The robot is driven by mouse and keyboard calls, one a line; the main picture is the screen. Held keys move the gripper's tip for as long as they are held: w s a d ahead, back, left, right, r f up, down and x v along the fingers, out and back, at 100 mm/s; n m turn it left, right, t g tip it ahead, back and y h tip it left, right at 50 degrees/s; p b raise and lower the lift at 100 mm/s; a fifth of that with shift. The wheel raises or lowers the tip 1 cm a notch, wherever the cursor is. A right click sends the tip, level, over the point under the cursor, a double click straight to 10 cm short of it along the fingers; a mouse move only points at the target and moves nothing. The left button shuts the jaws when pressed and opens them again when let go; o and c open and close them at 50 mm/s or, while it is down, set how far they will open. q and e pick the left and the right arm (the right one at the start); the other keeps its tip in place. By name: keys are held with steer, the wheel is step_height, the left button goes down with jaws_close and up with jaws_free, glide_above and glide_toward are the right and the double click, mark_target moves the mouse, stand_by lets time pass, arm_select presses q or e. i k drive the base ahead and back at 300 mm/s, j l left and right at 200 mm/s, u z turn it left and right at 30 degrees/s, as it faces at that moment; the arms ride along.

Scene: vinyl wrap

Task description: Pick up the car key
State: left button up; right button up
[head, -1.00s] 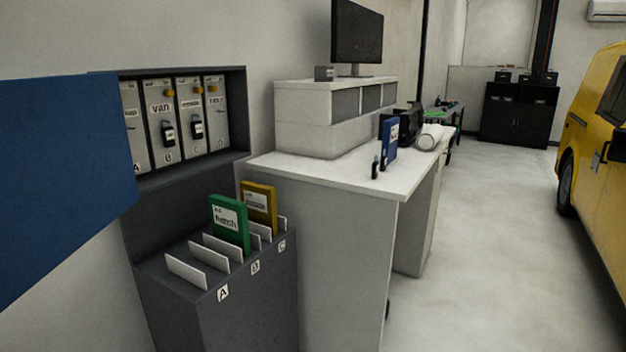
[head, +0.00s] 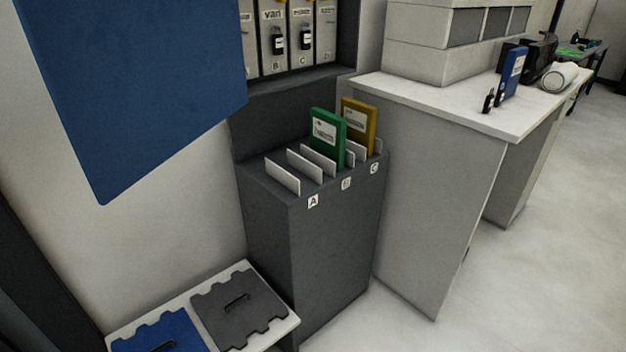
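A small black car key (head: 488,101) is on the white desk (head: 415,98) near its front edge, beside a blue folder (head: 511,75). Two more black keys hang in the dark wall cabinet at the top: one key (head: 278,41) above label B and another key (head: 304,38) above label C. The upper part of the cabinet is cut off by the frame. Neither of my grippers is in the head view.
A dark grey file stand (head: 310,240) labelled A, B, C holds a green folder (head: 327,137) and a yellow folder (head: 359,125). A low white table (head: 190,308) bears a blue and a grey panel. A blue board (head: 130,80) fills the upper left. Floor is clear right.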

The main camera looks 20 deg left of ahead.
mark_target(499, 93)
steer(key=i+l+u, duration=0.2)
steer(key=i+u, duration=0.3)
steer(key=i+l+u, duration=0.3)
steer(key=u, duration=0.15)
steer(key=i+l, duration=0.05)
